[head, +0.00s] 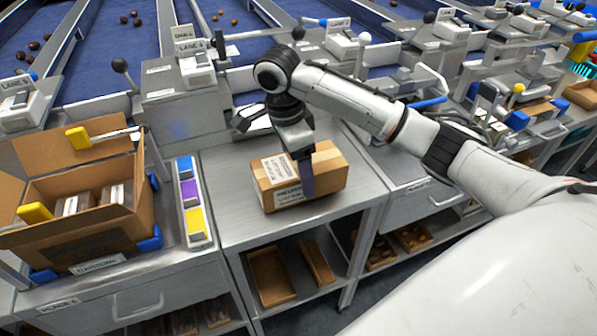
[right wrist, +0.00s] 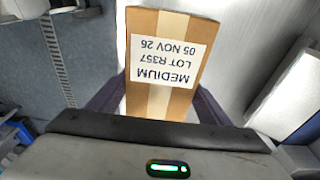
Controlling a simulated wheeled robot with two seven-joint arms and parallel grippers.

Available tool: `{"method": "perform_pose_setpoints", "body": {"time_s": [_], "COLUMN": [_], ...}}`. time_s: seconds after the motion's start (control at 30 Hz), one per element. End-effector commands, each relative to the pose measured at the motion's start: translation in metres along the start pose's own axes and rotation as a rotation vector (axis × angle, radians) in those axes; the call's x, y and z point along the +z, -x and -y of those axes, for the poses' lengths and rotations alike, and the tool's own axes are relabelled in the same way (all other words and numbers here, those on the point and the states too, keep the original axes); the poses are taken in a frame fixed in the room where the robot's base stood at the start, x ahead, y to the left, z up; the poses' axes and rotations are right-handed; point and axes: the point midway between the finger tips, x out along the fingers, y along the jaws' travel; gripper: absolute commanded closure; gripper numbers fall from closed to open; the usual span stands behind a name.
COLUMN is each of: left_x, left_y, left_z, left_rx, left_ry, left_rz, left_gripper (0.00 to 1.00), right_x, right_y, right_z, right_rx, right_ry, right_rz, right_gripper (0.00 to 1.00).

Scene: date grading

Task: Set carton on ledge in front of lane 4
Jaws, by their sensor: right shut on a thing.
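The brown carton (head: 330,171) is closed, with pale tape along it. Its label in the right wrist view (right wrist: 160,105) reads MEDIUM, LOT R357, 05 NOV 26, upside down. My right gripper (head: 303,168) is shut across the carton from above, one finger down its near side. The carton is upright, at or just above the steel ledge (head: 228,195); I cannot tell whether it touches. A sign (head: 189,46) behind the ledge, left of my gripper, seems to read SMALL, LANE 4. My left gripper is out of view.
An open carton (head: 75,245) with inner packs and yellow-handled tools stands on the left bench. A strip of blue, purple and yellow blocks (head: 192,205) lies between it and the ledge. Shelves with trays (head: 272,278) sit below. The ledge left of the carton is bare.

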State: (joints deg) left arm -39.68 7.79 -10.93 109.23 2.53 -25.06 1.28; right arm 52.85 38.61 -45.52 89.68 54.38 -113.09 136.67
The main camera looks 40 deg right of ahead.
Motion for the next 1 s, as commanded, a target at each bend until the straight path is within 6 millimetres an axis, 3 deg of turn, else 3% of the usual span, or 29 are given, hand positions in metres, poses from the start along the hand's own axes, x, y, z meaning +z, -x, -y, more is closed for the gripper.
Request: {"method": "perform_pose_setpoints", "body": {"time_s": [0.1, 0.43, 0.47, 0.53, 0.57, 0.87, 1.0], "left_x": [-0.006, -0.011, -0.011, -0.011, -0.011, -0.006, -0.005], "left_y": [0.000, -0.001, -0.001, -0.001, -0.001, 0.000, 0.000], "left_z": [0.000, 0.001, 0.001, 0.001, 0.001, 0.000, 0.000], "left_rx": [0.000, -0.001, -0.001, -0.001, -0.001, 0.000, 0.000], "left_ry": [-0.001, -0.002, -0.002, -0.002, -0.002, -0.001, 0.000], "left_rz": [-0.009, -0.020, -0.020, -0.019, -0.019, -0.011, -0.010], "left_gripper": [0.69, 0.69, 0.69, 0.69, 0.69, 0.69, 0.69], "right_x": [0.000, 0.001, 0.001, 0.001, 0.001, 0.001, 0.002], "right_y": [-0.010, -0.013, -0.015, -0.015, -0.015, -0.013, -0.002], "right_z": [0.001, 0.001, 0.001, 0.001, 0.001, 0.001, 0.001], "right_rx": [-0.005, -0.004, -0.002, -0.002, -0.002, -0.003, -0.004], "right_ry": [-0.003, -0.003, -0.002, -0.002, -0.002, -0.002, -0.001], "right_rz": [0.000, 0.000, -0.001, -0.001, -0.001, -0.001, 0.001], "right_gripper": [0.77, 0.77, 0.25, 0.13, 0.10, 0.10, 0.10]}}
